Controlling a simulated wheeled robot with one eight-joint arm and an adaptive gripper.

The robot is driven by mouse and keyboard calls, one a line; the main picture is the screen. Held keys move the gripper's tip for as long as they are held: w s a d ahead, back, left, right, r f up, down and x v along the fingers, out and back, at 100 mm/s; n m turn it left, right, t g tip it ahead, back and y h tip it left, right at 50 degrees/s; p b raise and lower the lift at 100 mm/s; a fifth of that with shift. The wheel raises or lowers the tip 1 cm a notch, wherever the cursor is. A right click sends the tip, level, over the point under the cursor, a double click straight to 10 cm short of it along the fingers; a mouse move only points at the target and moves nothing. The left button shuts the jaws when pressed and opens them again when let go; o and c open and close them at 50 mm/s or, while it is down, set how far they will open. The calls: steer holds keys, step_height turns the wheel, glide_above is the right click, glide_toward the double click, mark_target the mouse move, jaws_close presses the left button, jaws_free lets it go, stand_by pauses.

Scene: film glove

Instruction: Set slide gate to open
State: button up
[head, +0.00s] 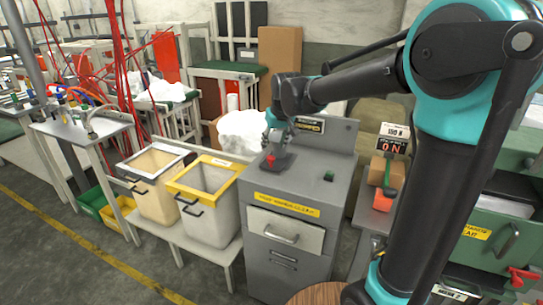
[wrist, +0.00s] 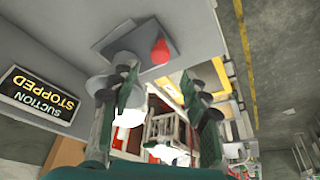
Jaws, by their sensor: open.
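A red knob (head: 270,159) stands on a dark plate (head: 282,163) on top of a grey metal cabinet (head: 338,205); this looks like the slide gate. The knob also shows in the wrist view (wrist: 160,51), with the dark plate (wrist: 120,38) around it. My gripper (head: 275,146) is over the cabinet top, close to the knob. In the wrist view my gripper (wrist: 162,88) has its fingers apart with nothing between them, and the knob appears beyond the fingertips. I cannot tell whether a finger touches the plate. A sign (wrist: 40,95) reads "SUCTION STOPPED".
A dark green block (head: 329,176) sits on the cabinet top to the right. Two bins, one white-rimmed (head: 150,180) and one yellow-rimmed (head: 205,190), stand left of the cabinet. The floor (head: 60,255) at front left is clear.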

mark_target(271, 157)
steer(key=x, duration=0.7)
jaws_close()
stand_by(0.3)
